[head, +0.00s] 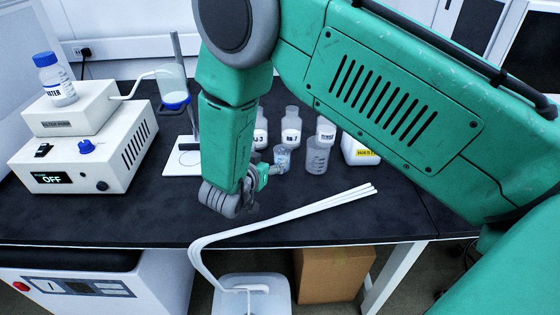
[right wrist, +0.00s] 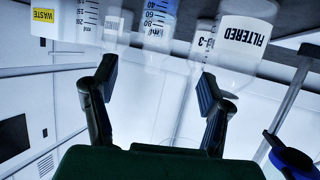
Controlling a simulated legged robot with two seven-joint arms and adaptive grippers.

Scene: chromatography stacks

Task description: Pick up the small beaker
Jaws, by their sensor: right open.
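The small beaker (head: 282,157), clear with something bluish in it, stands upright on the black bench top. My right gripper (head: 266,177) is just in front of it and to its left, partly hidden by my forearm. In the right wrist view, which is upside down, the open fingers (right wrist: 157,88) have empty space between them. The small beaker (right wrist: 157,20) shows beyond the fingertips at the top, with its blue scale, roughly in line with the gap. I cannot tell whether a finger touches it. My left gripper is not in view.
Labelled bottles (head: 291,130) stand behind, and a waste container (head: 358,150) is farther right. White tubes (head: 300,208) cross the bench front. A pump unit (head: 85,155) is at left. A FILTERED bottle (right wrist: 240,45) is near one finger.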

